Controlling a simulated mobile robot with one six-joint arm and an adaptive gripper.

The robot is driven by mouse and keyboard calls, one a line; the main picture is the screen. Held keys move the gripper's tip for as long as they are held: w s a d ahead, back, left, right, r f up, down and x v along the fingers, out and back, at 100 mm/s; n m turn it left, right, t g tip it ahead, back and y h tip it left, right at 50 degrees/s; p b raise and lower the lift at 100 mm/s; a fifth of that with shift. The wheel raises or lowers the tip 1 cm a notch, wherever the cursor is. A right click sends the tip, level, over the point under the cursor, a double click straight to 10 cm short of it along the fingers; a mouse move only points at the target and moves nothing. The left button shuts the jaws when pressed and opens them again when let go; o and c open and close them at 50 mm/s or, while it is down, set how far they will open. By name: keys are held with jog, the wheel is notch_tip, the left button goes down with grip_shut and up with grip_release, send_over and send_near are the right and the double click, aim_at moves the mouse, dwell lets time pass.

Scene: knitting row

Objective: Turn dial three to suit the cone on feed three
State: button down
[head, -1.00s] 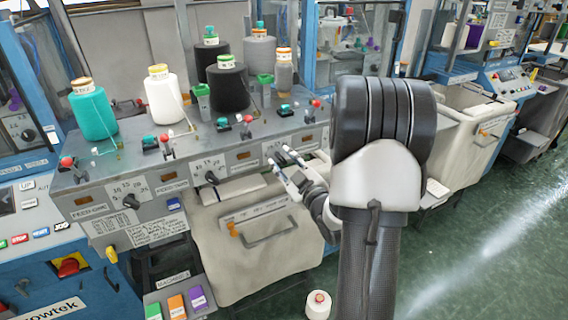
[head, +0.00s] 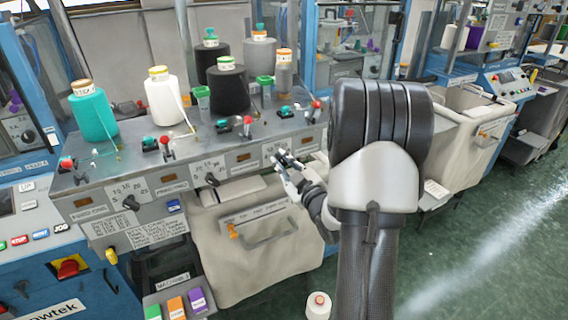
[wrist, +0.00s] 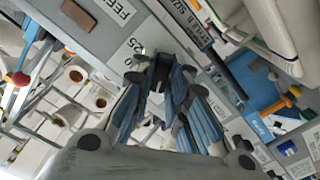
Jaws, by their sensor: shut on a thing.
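Dial three sits at the right of the sloping grey control panel (head: 155,190), mostly hidden by my gripper (head: 281,158). In the wrist view my gripper (wrist: 165,85) is shut on the dial's dark knob, with a "25" mark and a "FEED" label (wrist: 118,10) beside it. The knob's pointer direction cannot be read. Dial one (head: 131,202) and dial two (head: 212,179) show further left. On the shelf above stand a teal cone (head: 95,115), a white cone (head: 163,103) and a black cone (head: 229,92), the black one nearest dial three. Their label text is too small to read.
More cones stand behind, including a black one (head: 209,58) and a slim grey one (head: 284,78). Small red-knobbed feed fittings (head: 246,122) line the shelf's front. A cloth bin (head: 255,262) hangs below. A small cone (head: 318,305) is on the floor; green floor is clear at right.

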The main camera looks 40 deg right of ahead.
jog(key=shift+m, duration=0.3)
jog(key=shift+m+b, duration=0.6)
jog(key=shift+m, duration=0.3)
jog(key=shift+m+b, duration=0.4)
jog(key=shift+m, duration=1.5)
jog(key=c, duration=1.6)
grip_release()
jog(key=shift+d, duration=0.1)
jog(key=shift+s, duration=0.1)
